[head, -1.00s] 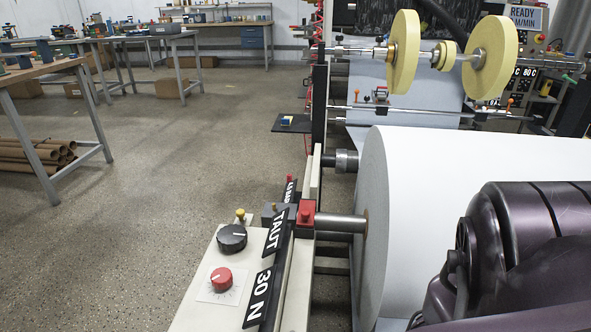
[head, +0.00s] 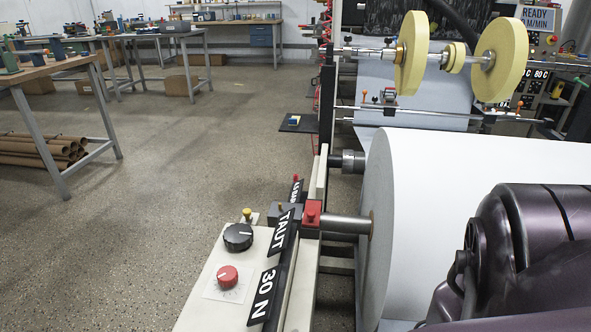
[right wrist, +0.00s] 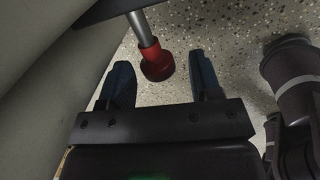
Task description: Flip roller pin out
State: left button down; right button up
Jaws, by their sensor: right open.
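In the right wrist view a grey rod with a red collar and a round red end (right wrist: 157,64) comes in from the top; it may be the roller pin. My right gripper (right wrist: 163,72) is open, with a dark blue finger on either side of the red end. No contact with the fingers shows, and I cannot tell the depth between them. In the head view the large white paper roll (head: 480,180) has a steel shaft (head: 345,223) that runs into a red block (head: 312,213) on the machine's side frame. My left gripper is not in view.
A pale panel (head: 215,285) with a black knob (head: 238,237) and a red knob (head: 227,277) stands left of the roll. Yellow discs (head: 413,55) sit on a bar behind it. Open floor lies to the left.

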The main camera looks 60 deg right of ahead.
pick_arm(q)
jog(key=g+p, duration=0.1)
jog(key=p, duration=0.3)
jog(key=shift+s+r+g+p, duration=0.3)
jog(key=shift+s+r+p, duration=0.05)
jog(key=shift+p, duration=0.05)
pick_arm(e)
notch_tip(320, 180, up, 10)
jog(key=s, duration=0.1)
jog(key=shift+s+d+r, duration=0.15)
jog(key=shift+s+d, duration=0.05)
jog(key=shift+s, duration=0.1)
